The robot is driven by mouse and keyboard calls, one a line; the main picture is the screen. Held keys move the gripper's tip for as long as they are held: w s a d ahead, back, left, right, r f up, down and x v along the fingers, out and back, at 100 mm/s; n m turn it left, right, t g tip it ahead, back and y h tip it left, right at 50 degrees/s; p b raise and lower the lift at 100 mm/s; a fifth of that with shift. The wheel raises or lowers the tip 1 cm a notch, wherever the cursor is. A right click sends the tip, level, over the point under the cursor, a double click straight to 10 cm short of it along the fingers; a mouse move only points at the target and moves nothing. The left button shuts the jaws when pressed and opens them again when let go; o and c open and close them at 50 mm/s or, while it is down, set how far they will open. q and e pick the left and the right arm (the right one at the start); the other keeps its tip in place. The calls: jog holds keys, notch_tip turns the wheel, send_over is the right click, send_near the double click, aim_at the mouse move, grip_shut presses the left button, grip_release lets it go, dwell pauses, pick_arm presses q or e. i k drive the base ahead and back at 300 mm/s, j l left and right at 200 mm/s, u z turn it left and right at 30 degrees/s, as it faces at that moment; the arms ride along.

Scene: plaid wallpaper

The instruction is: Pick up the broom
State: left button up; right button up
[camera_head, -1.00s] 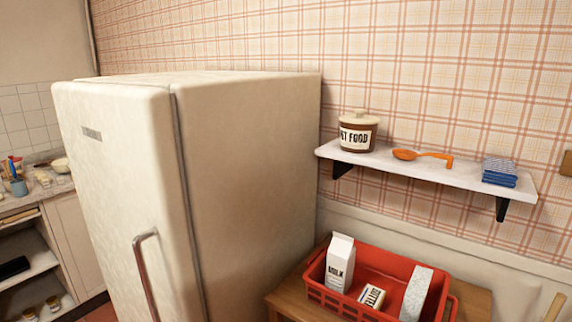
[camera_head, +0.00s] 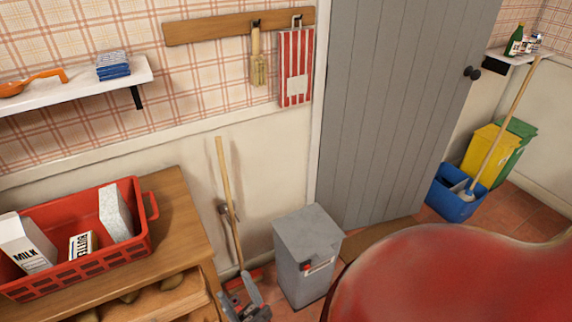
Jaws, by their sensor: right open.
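The broom (camera_head: 226,168) has a long wooden handle and leans almost upright against the wall, between the wooden cabinet and a grey bin. Its lower end shows bits of red near the floor and is partly hidden. My right gripper (camera_head: 236,289) is low at the bottom of the picture, in front of the broom's lower end. Its grey fingers look spread apart, one on each side of the handle's line. I cannot tell whether they touch the broom. My left gripper is not in view.
The wooden cabinet (camera_head: 178,207) bears a red crate (camera_head: 136,239) on the left. The grey bin (camera_head: 305,255) stands close right of the broom. A grey door (camera_head: 400,105) is behind. A blue bucket (camera_head: 452,203) with a mop is farther right. The lower right is blocked close up.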

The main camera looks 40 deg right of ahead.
aim_at(237, 284)
jog(key=z, duration=0.95)
jog(key=i+l+z, duration=0.35)
jog(key=i, duration=0.25)
jog(key=i+l+u, duration=0.15)
jog(key=i+u, duration=0.15)
jog(key=i, duration=0.1)
